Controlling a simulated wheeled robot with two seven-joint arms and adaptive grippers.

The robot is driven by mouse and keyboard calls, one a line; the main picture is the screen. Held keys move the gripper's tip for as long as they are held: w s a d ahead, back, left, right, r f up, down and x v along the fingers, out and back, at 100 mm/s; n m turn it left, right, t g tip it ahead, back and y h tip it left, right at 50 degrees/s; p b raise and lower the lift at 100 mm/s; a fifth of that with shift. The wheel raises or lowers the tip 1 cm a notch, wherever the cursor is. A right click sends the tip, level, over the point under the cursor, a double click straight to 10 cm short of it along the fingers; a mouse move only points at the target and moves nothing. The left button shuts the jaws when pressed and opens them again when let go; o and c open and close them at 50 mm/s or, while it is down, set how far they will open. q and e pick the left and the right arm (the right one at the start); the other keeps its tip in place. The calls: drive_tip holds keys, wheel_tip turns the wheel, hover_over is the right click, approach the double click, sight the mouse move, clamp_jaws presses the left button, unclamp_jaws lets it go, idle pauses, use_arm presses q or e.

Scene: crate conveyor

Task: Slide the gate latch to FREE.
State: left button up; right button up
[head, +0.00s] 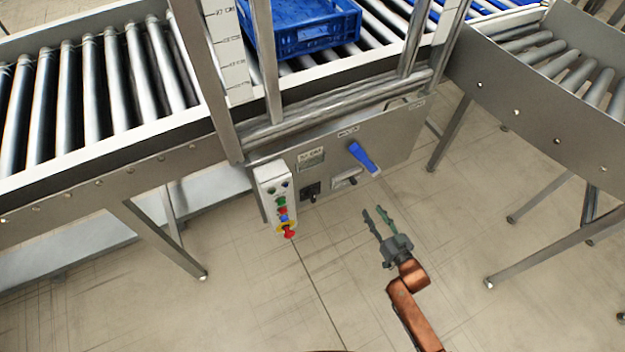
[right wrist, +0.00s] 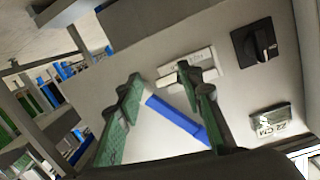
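A grey panel (head: 395,140) hangs under the conveyor. On it is a white slotted plate (head: 343,181) with a small dark knob, likely the gate latch; its lettering is too small to read. It also shows in the right wrist view (right wrist: 203,58), partly hidden by a finger. A blue lever (head: 363,157) sits just above the plate and in the right wrist view (right wrist: 175,119) appears between the fingers. My right gripper (head: 374,211) is open and empty, in front of the panel and apart from the plate and lever. My left gripper is not in view.
A button box (head: 272,190) with a red emergency knob, a black rotary switch (head: 310,192) and a small display (head: 311,157) are left of the plate. A blue crate (head: 305,38) is on the rollers above, behind metal posts. The floor below is clear.

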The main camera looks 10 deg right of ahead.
sight(355, 184)
drive_tip(key=shift+t+y, duration=0.7)
drive_tip(key=w+a+r+b, duration=0.1)
drive_tip(key=w, duration=0.2)
drive_tip(key=w+a+r+b, duration=0.1)
drive_tip(key=w+a+b, duration=0.1)
drive_tip(key=w+a+r+b, duration=0.1)
drive_tip(key=w+r, duration=0.1)
drive_tip(key=w, duration=0.1)
drive_tip(key=shift+w+a, duration=0.3)
drive_tip(key=shift+w, duration=0.05)
drive_tip(key=shift+w+a+r+b, duration=0.1)
drive_tip(key=shift+w+a+b, duration=0.15)
drive_tip(key=shift+w+b, duration=0.35)
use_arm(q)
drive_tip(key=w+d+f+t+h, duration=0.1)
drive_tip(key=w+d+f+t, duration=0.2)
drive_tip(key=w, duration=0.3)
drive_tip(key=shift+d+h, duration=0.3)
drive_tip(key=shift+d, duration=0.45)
use_arm(e)
drive_tip(key=shift+w, duration=0.1)
clamp_jaws()
